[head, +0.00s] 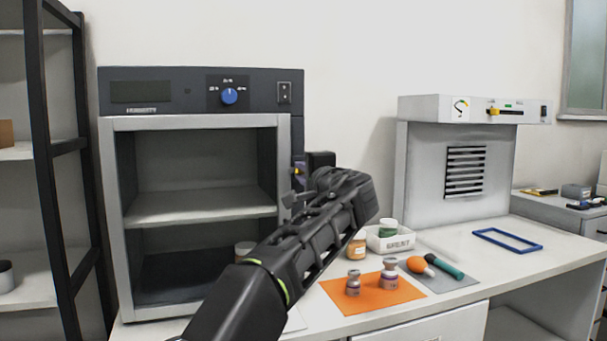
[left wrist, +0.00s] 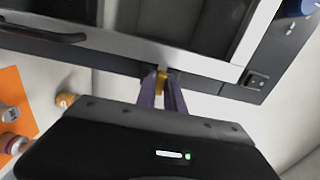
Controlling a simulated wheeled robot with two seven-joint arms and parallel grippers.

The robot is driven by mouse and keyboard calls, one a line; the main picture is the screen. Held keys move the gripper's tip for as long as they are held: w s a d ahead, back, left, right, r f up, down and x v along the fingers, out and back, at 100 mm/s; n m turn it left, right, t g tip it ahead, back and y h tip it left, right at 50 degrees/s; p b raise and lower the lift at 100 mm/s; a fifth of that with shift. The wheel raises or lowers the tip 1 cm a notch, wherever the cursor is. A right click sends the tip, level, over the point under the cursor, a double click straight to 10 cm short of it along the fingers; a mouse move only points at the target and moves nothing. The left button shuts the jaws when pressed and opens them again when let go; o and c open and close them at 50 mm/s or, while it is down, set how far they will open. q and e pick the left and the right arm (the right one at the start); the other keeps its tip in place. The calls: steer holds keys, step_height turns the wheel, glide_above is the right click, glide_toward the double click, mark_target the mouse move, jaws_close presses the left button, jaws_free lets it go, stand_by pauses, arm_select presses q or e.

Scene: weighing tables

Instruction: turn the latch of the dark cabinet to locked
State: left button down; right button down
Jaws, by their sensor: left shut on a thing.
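The dark cabinet (head: 200,92) stands at the left on the table, with a light-framed front and a shelf inside. The latch is on its right side, and a small yellow part of it (left wrist: 162,80) shows in the left wrist view. My left gripper (head: 298,174) reaches to that side. In the left wrist view my left gripper (left wrist: 163,88) has its two fingers closed around the yellow part. The fingers hide most of the latch, so I cannot tell whether it stands at locked. My right gripper is not in view.
A light grey hood (head: 420,160) stands behind. A black rack (head: 50,170) is at the left.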

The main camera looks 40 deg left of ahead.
arm_select(q)
steer(key=c, duration=1.4)
jaws_free()
steer(key=shift+c, duration=0.2)
steer(key=shift+d, duration=0.1)
steer(key=b+v, duration=0.1)
steer(key=v, duration=0.6)
steer(key=shift+s+d+b, duration=0.25)
steer(key=shift+b, duration=0.1)
